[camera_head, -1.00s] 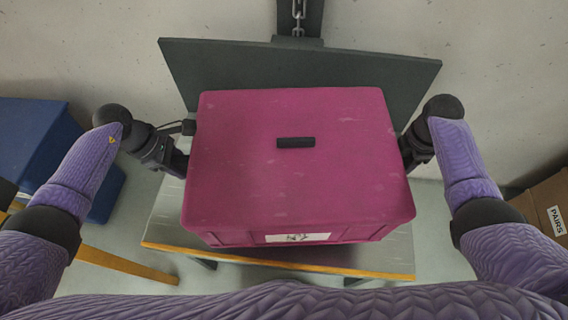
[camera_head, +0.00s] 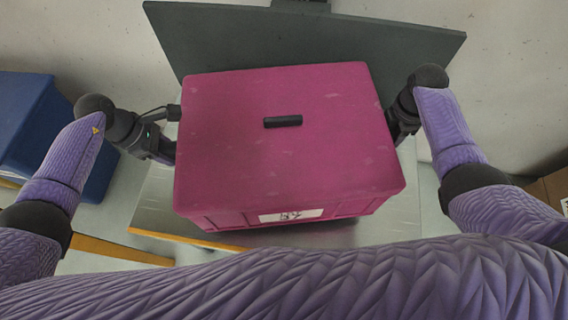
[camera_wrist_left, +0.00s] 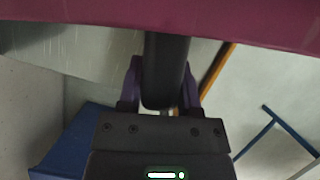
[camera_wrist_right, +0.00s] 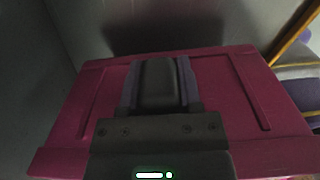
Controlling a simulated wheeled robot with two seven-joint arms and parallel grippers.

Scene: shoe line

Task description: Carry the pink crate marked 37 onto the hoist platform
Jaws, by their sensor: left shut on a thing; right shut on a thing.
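The pink crate (camera_head: 285,150) has a closed lid with a small black bar on top and a white label on its front whose print I cannot read. It is over the grey hoist platform (camera_head: 150,205) with the orange front edge; I cannot tell whether it touches. My left gripper (camera_head: 168,152) is shut on a dark handle at the crate's left side, which also shows in the left wrist view (camera_wrist_left: 165,75). My right gripper (camera_head: 396,122) is shut at the crate's right side; the right wrist view shows that pink side close up (camera_wrist_right: 215,90).
A dark upright panel (camera_head: 300,40) stands behind the crate against the pale wall. A blue bin (camera_head: 30,125) stands at the left, near an orange rail (camera_head: 110,248). A cardboard box (camera_head: 553,188) is at the right edge.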

